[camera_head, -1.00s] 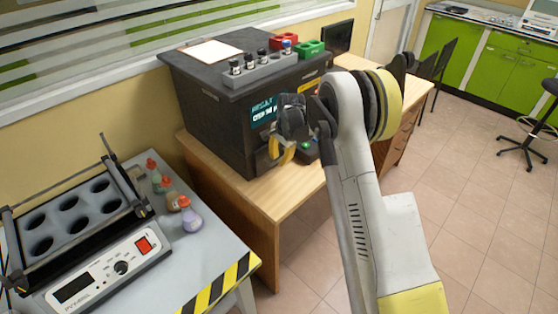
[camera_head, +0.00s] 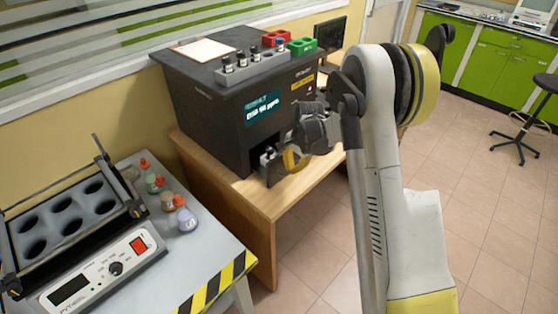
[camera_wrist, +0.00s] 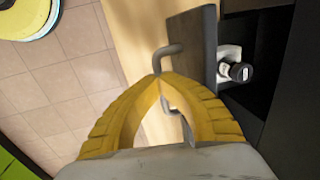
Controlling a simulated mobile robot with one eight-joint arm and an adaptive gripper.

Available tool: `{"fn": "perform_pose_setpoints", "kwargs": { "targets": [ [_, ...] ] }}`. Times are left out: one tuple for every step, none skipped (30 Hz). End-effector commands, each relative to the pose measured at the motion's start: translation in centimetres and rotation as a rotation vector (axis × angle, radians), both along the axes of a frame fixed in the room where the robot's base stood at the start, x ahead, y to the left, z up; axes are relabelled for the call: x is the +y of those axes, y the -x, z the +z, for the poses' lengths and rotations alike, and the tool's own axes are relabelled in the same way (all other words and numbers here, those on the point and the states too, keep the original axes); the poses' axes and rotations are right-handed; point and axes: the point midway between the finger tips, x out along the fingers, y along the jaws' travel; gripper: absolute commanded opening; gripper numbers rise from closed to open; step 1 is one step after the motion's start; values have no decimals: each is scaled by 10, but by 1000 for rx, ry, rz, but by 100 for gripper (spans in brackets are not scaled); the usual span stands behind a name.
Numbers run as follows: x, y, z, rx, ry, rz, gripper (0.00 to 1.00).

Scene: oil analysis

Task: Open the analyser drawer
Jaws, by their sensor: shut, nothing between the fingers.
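The analyser (camera_head: 215,110) is a dark box with a lit display on the wooden desk. Its drawer (camera_head: 272,172) stands pulled out at the lower front. In the wrist view, the grey drawer front (camera_wrist: 196,48) stands away from the dark analyser body. A vial with a black cap (camera_wrist: 240,71) sits in a white holder inside the drawer. A metal bar handle (camera_wrist: 168,52) sticks out from the drawer front. My gripper (camera_head: 288,160) has yellow fingers, shut, with the tips (camera_wrist: 157,76) at the handle. Whether they touch it or hook through it, I cannot tell.
A vial rack (camera_head: 252,68), a red block (camera_head: 277,38) and a green block (camera_head: 302,45) stand on the analyser. Left, a bench holds a heater block (camera_head: 75,220) and several flasks (camera_head: 187,220). Tiled floor (camera_head: 320,235) in front is clear.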

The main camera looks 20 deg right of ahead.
Motion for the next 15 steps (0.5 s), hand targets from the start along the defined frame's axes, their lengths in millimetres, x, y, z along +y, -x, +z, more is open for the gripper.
{"fn": "perform_pose_setpoints", "kwargs": {
  "targets": [
    [-6, 10, -1, 1, 1, -3, 0],
    [-9, 14, -1, 1, 1, -3, 0],
    [-12, 19, -1, 1, 1, -2, 0],
    [-13, 22, -1, 0, 1, -1, 0],
    [-14, 24, -1, 0, 1, -1, 0],
    [-15, 25, -1, 0, 1, -1, 0],
    [-15, 26, -1, 0, 1, 0, 0],
    [-15, 27, -1, 0, 0, 0, 0],
    [-15, 27, -1, 0, 0, 0, 0],
    [-15, 27, -1, 0, 0, 0, 0],
    [-15, 27, -1, 0, 0, 0, 0],
    [-15, 27, -1, 0, 0, 0, 0],
    [-15, 26, -1, 0, 0, 0, 0],
    [-15, 26, -1, 0, 0, 0, 0],
    [-15, 26, -1, 0, 0, 0, 0]
  ]
}}
